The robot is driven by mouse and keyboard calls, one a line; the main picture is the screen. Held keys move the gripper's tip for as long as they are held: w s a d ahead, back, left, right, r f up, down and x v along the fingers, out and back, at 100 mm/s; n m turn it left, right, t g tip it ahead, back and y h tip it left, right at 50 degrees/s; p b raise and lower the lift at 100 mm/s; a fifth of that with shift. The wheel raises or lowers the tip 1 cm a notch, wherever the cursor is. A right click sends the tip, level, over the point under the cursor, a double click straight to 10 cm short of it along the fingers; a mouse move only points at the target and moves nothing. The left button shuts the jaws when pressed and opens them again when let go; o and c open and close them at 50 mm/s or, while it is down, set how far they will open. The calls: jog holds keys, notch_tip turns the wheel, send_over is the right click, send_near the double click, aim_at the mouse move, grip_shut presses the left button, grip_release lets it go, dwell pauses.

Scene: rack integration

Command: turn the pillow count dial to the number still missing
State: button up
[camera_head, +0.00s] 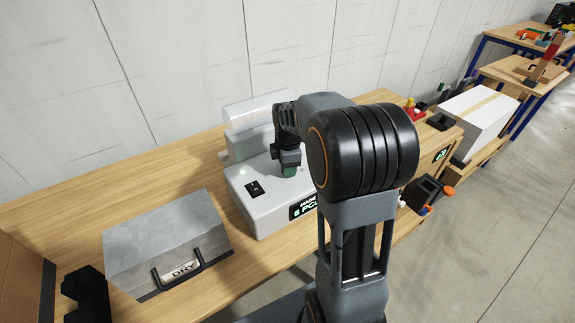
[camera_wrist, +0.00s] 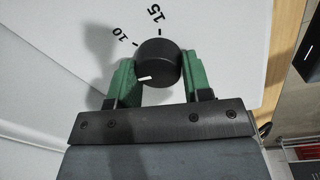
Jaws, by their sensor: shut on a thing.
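The black round pillow count dial (camera_wrist: 160,62) sits on a white machine (camera_head: 262,207). In the wrist view, the green fingers of my gripper (camera_wrist: 158,78) are shut on opposite sides of the dial. A white mark on the dial faces the lower left, towards the gripper. The printed numbers 10 and 15, with ticks, show beyond the dial; the other numbers are out of view or hidden. In the head view, my gripper (camera_head: 289,171) points down at the machine's top and hides the dial. The machine's front display (camera_head: 303,207) shows green and white text, its digit hard to read.
A black switch (camera_head: 254,188) sits left of my gripper on the machine. A grey case labelled DRY (camera_head: 165,240) lies to the left on the wooden bench (camera_head: 75,213). A white box with tan tape (camera_head: 478,118) and small colored parts stand to the right.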

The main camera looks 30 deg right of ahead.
jog(key=shift+n, duration=0.7)
jog(key=shift+r, duration=0.1)
jog(key=o, duration=0.9)
jog(key=shift+o, duration=0.2)
notch_tip(320, 180, up, 14)
jog(key=s, duration=0.1)
jog(key=shift+b, duration=0.35)
